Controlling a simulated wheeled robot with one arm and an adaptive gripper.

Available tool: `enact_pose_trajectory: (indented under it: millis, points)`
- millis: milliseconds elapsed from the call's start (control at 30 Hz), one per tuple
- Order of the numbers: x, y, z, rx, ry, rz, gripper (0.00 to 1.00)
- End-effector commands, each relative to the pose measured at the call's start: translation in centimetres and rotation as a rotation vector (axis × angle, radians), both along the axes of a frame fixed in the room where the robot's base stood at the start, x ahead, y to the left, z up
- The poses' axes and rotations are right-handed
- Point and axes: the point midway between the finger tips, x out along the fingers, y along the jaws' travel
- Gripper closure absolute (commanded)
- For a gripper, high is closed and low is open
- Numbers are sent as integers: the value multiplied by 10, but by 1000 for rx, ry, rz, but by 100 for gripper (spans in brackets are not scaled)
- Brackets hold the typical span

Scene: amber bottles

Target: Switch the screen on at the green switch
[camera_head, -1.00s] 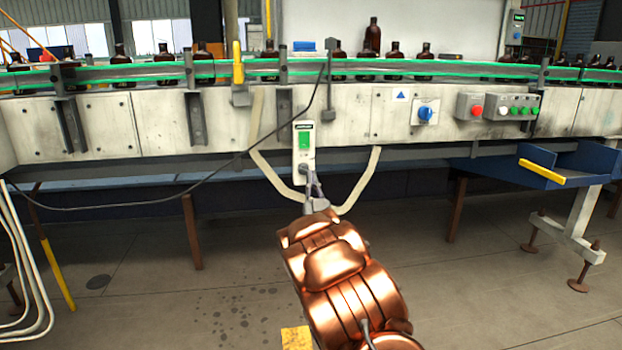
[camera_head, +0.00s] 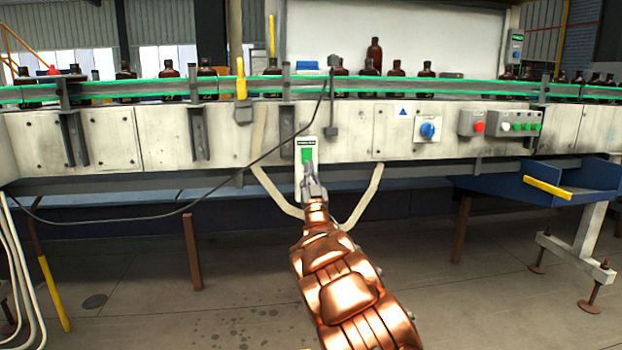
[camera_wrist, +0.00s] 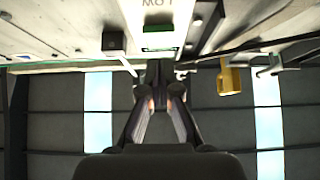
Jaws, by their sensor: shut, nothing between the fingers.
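The green switch (camera_head: 307,154) sits on an upright white box on the front of the conveyor, below a small dark strip with pale lettering. My gripper (camera_head: 310,170) is shut and empty, in front of the box's lower part. Its tip overlaps the switch's lower edge in the head view; I cannot tell whether it touches. In the wrist view my gripper (camera_wrist: 160,92) points toward a pale panel with a green strip (camera_wrist: 158,49) and upside-down lettering. A small dark display (camera_head: 516,40) with green marks is at upper right; I cannot tell if it is the screen.
A blue knob (camera_head: 428,130), a red button (camera_head: 478,127) and a row of green and white buttons (camera_head: 520,124) are to the right. Amber bottles (camera_head: 374,52) stand on and behind the conveyor. A black cable (camera_head: 284,143) hangs left of the switch box.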

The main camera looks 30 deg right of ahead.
Motion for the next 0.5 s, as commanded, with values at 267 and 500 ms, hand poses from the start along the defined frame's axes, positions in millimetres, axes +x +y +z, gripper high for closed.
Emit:
enact_pose_trajectory:
  millis: [267, 500]
  points:
    - [16, -7, -1, -2, -5, 0, 100]
    - [23, -10, -3, 0, 0, -1, 100]
